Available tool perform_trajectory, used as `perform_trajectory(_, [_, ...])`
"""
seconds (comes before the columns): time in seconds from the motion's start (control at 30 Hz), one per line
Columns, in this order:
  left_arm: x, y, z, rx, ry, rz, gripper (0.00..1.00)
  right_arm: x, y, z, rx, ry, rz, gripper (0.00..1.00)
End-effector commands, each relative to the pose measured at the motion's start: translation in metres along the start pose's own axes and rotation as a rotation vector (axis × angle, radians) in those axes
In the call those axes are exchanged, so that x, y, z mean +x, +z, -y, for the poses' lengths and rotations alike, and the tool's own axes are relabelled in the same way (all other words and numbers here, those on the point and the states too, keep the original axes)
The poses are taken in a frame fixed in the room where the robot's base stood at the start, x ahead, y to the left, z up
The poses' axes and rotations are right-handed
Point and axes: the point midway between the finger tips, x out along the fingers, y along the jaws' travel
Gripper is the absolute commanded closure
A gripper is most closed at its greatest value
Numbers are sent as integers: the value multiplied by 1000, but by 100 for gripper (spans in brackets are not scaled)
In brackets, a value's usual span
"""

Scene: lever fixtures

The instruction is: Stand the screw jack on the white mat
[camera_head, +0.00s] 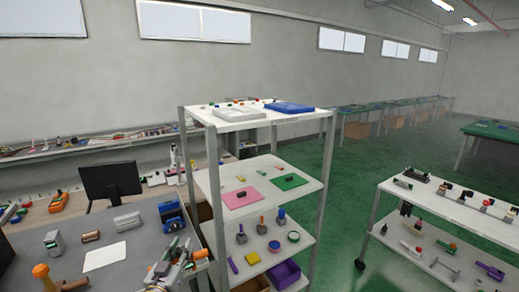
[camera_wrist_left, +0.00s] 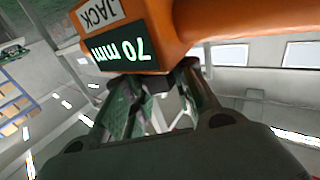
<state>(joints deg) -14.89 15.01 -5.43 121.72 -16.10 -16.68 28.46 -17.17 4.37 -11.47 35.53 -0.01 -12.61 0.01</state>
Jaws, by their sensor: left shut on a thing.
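The screw jack (camera_wrist_left: 120,42) has an orange body with a "JACK" label and a dark display reading "70 mm", upside down in the left wrist view. My left gripper (camera_wrist_left: 160,85) is shut on it, and a thick orange part of it runs off to the upper right. The jack is hard to make out there. The white mat (camera_head: 105,256) lies flat and bare on the bench, left of the gripper.
On the bench stand a grey block device (camera_head: 54,242), a brown cylinder (camera_head: 91,237), a grey box (camera_head: 127,222) and a blue device (camera_head: 171,215). An orange knobbed item (camera_head: 42,272) is at the lower left. A white shelf rack (camera_head: 262,184) rises close on the right.

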Motion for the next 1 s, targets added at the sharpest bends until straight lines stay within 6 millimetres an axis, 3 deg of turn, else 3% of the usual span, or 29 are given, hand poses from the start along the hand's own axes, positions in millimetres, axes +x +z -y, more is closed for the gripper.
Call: perform_trajectory(1.0, [-76, 116, -35, -1, -82, 3, 100, 0, 2, -5, -2, 5, 2, 60])
